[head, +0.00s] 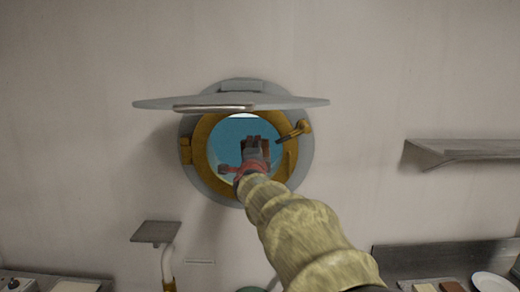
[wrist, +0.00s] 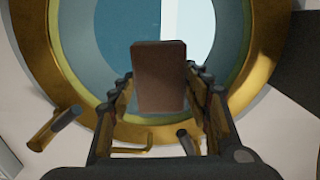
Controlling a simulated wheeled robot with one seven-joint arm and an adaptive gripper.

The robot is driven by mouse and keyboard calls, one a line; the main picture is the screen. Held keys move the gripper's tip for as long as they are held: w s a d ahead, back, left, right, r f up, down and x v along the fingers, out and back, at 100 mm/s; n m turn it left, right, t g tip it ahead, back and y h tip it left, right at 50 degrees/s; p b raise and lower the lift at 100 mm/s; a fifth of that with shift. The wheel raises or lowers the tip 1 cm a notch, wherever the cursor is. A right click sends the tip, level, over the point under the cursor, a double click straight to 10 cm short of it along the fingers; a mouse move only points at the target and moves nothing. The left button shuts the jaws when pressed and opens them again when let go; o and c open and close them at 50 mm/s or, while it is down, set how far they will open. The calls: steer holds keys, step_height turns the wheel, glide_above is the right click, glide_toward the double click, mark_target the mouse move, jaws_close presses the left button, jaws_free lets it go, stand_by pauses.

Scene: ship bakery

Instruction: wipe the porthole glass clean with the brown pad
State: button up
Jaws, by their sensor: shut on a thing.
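The round porthole with its brass ring (head: 199,150) is set in the wall, and its blue glass (head: 228,136) shows in the middle of the head view. My gripper (head: 256,152) is in front of the glass at the end of my outstretched arm. In the wrist view, my gripper (wrist: 160,100) is shut on the brown pad (wrist: 159,72), which stands up between the fingers before the glass (wrist: 112,45). I cannot tell whether the pad touches the glass. In the head view the pad is mostly hidden by my gripper. A pale strip shows on the glass behind the pad.
A grey hinged cover (head: 290,101) juts out above the porthole. A brass latch (head: 294,131) sits at the ring's upper right. A grey wall shelf (head: 470,149) is at right. A small square plate (head: 155,232) stands lower left. Counters with a white plate (head: 494,283) lie below.

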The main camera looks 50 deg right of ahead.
mark_target(227, 148)
steer(key=shift+w+a+p, duration=1.2)
steer(key=shift+w+a, duration=0.35)
steer(key=shift+w, duration=0.25)
steer(key=shift+w+a+p, duration=1.2)
steer(key=shift+w+a, duration=0.3)
steer(key=shift+w, duration=0.3)
steer(key=v, duration=0.6)
steer(key=v, duration=0.3)
steer(key=shift+f, duration=0.1)
